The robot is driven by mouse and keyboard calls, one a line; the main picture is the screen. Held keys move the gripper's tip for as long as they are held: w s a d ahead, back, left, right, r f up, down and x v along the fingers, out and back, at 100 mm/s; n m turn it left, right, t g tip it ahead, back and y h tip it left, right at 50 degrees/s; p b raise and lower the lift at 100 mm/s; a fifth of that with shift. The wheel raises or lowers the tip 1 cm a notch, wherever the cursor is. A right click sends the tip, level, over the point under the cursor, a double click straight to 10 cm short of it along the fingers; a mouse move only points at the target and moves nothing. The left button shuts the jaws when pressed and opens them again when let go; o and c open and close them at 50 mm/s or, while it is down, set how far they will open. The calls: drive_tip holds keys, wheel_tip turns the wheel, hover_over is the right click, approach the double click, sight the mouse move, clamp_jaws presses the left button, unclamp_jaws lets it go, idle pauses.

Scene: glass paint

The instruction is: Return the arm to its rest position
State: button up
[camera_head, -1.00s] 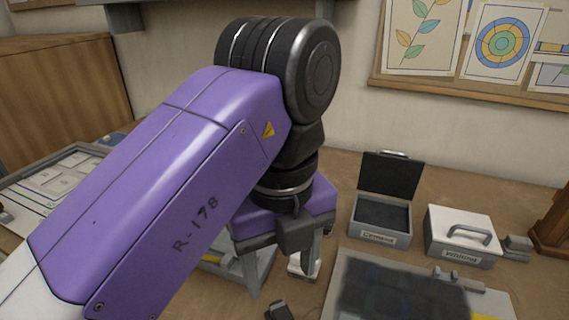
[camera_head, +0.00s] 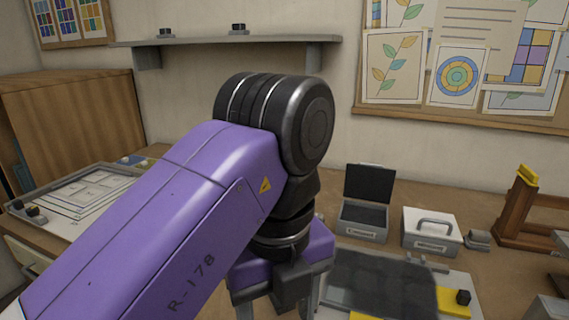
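My arm, purple with black joints, crosses the lower left and middle of the view. My gripper (camera_head: 295,305) hangs below the wrist at the bottom edge, over the near part of the bench. Its two grey fingers stand apart with a gap between them, and I see nothing held in it. The fingertips are cut off by the lower frame edge.
Right of my gripper lies a dark panel (camera_head: 385,285) on a light board. Behind it stand an open box (camera_head: 362,217) with its lid raised and a closed white box (camera_head: 432,228). A wooden stand (camera_head: 513,213) is at right, a framed tray (camera_head: 75,190) at left. A shelf (camera_head: 225,40) is above.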

drive_tip(key=w+d+r+n+t+h, duration=0.2)
drive_tip(key=w+d+r+n+t, duration=0.15)
drive_tip(key=w, duration=0.35)
drive_tip(key=w+d+r+n+t+h, duration=0.1)
drive_tip(key=w+d+r+n+t, duration=0.2)
drive_tip(key=w+n+t, duration=0.3)
drive_tip(key=w+d+r+n+t+h, duration=0.2)
drive_tip(key=d+r+n+t, duration=0.1)
drive_tip(key=r+n+t, duration=0.2)
drive_tip(key=w+d+r+n+t+h, duration=0.1)
drive_tip(key=w+d+r+n+t, duration=0.2)
drive_tip(key=d+r+n+t, duration=0.15)
drive_tip(key=s+a+f+n+t+y+p, duration=0.2)
drive_tip(key=s+f+n+t+y, duration=0.1)
drive_tip(key=s+f+n+y, duration=1.15)
drive_tip(key=s+d+f+g+h, duration=0.2)
drive_tip(key=s+f, duration=0.4)
drive_tip(key=s, duration=0.3)
drive_tip(key=s+d+f+m+g+h, duration=0.1)
drive_tip(key=s+d+f+g+h, duration=0.1)
drive_tip(key=s+f, duration=0.4)
drive_tip(key=s+d+f+m+g+h, duration=0.1)
drive_tip(key=s+d+f+g+h, duration=0.2)
drive_tip(key=s, duration=1.1)
wheel_tip(320, 180, down, 4)
drive_tip(key=shift+d+r+h+p, duration=0.25)
drive_tip(key=shift+d+h+p, duration=0.15)
drive_tip(key=shift+d+h, duration=0.4)
